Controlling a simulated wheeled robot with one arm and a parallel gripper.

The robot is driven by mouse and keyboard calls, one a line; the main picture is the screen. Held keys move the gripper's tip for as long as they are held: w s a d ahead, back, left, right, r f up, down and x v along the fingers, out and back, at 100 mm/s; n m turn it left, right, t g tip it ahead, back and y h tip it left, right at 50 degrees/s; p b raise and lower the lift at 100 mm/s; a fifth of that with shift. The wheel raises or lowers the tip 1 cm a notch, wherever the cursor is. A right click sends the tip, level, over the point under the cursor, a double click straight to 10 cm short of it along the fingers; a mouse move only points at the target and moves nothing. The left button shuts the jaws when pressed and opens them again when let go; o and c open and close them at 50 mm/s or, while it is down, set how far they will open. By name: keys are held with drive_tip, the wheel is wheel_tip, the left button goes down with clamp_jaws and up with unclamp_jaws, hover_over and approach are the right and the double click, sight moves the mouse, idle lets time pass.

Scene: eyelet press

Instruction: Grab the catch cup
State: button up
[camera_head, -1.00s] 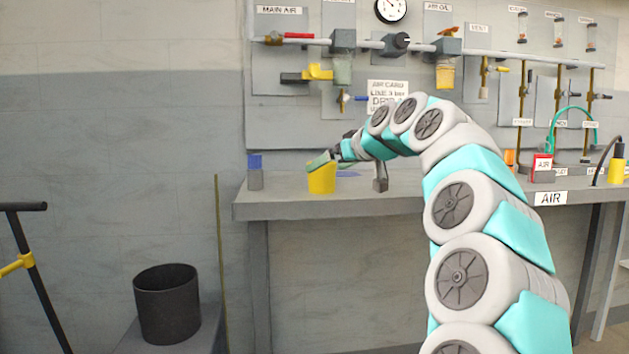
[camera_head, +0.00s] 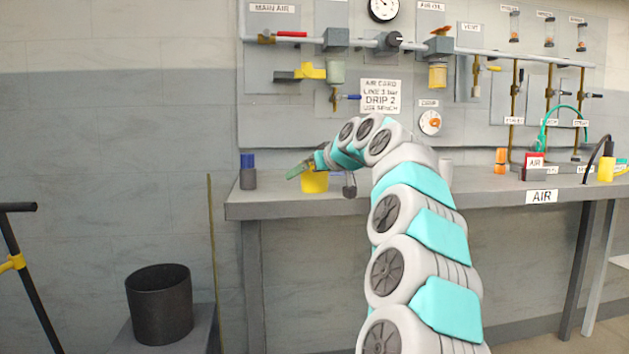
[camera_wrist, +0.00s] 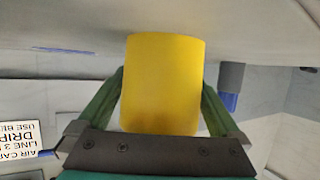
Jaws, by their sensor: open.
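The catch cup, a plain yellow cylinder (camera_head: 316,183), stands near the left end of the grey bench. In the wrist view the cup (camera_wrist: 162,85) fills the middle, between the two green fingers of my gripper (camera_wrist: 163,92). One finger is on each side; the jaws are open, and I cannot tell whether either finger touches the cup. In the head view my gripper (camera_head: 303,170) is at the cup and hides part of it.
A dark container with a blue top (camera_head: 248,172) stands on the bench (camera_head: 400,200) just left of the cup. A panel with pipes and valves (camera_head: 280,100) rises behind. A black bin (camera_head: 160,305) stands below left.

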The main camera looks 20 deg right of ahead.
drive_tip(key=c, duration=1.2)
drive_tip(key=shift+r, duration=0.15)
